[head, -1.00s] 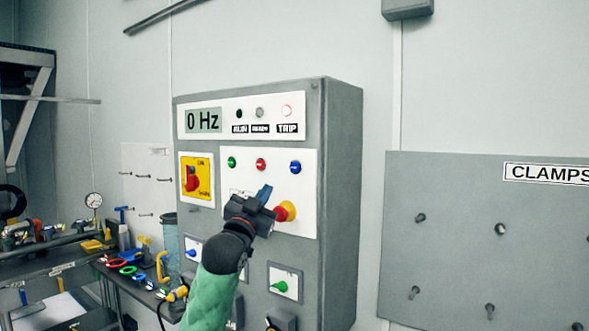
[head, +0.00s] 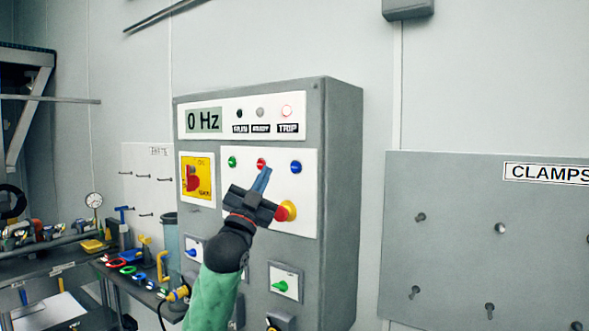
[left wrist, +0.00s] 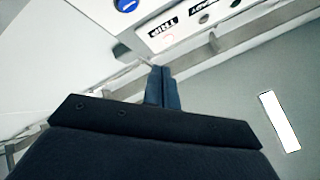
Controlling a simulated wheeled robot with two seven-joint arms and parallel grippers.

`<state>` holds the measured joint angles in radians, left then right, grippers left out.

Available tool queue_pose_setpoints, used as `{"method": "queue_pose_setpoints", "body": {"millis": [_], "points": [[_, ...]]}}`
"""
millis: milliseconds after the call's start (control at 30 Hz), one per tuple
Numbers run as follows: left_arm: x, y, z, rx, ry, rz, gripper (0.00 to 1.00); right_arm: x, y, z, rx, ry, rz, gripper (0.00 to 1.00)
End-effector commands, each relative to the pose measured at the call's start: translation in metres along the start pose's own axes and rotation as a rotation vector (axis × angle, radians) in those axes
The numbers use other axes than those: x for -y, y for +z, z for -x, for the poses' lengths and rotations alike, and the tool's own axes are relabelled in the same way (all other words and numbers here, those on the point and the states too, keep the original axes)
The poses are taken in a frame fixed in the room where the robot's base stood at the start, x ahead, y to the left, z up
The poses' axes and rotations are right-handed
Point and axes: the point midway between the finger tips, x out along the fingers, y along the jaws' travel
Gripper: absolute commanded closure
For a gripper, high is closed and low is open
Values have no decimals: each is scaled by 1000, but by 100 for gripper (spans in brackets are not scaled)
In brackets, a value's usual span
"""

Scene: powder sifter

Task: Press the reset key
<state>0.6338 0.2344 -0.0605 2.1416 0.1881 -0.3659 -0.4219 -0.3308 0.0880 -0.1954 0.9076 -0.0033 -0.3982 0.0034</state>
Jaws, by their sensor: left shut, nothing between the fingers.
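The grey control cabinet (head: 341,200) has a white panel with a green button (head: 232,161), a red button (head: 261,163) and a blue button (head: 296,167). No reset label is legible, so I cannot tell by lettering which one is the reset key. My left gripper (head: 264,178) is shut and empty, its blue fingertips pointing up just below the red button in the head view; contact cannot be told. In the left wrist view the shut fingertips (left wrist: 160,72) show, with the blue button (left wrist: 126,4) at the top edge. My right gripper is not in view.
A red knob on a yellow base (head: 287,211) sits right beside my left gripper. The display (head: 203,121) reads 0 Hz and the TRIP lamp (head: 287,111) glows pale red. A yellow switch plate (head: 204,166) is left; a CLAMPS board (head: 460,240) is right.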

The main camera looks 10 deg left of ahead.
Motion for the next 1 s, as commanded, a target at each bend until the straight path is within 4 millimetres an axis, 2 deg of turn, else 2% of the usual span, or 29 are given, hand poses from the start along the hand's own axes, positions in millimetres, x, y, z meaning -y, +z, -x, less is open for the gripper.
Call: {"method": "queue_pose_setpoints", "body": {"millis": [667, 1000], "points": [[-37, 37, -50, 1, 1, 2, 100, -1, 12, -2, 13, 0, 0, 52], [-43, 42, -58, 1, 1, 1, 100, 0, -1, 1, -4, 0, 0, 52]]}}
